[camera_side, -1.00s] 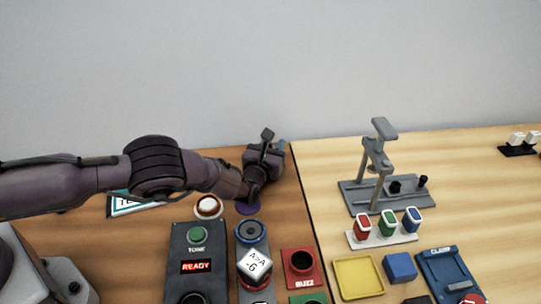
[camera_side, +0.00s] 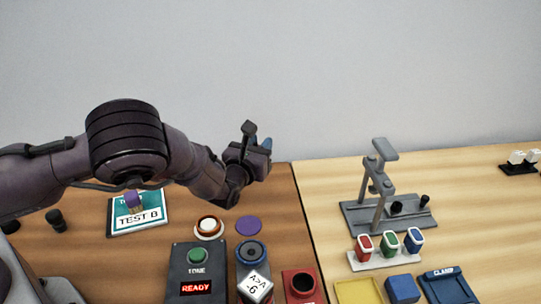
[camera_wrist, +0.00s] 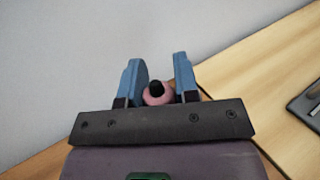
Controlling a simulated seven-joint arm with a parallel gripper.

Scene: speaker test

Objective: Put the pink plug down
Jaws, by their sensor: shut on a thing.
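My gripper (camera_side: 262,146) is raised above the wooden table, near the far edge and the back wall. In the wrist view, the pink plug (camera_wrist: 157,96) with a dark tip sits between the two blue fingers of my gripper (camera_wrist: 159,78), which are shut on it. In the side view the pink plug is hidden by my gripper. A flat purple disc (camera_side: 248,226) lies on the table below my gripper, with nothing on it.
A TEST B card (camera_side: 150,219) with a purple piece (camera_side: 133,200) is at left. A white-rimmed button (camera_side: 208,229), TONE box (camera_side: 183,276), blue ring (camera_side: 251,252), white letter cube (camera_side: 256,286) and red BUZZ socket (camera_side: 301,287) stand in front. A grey stand (camera_side: 360,217) is right.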

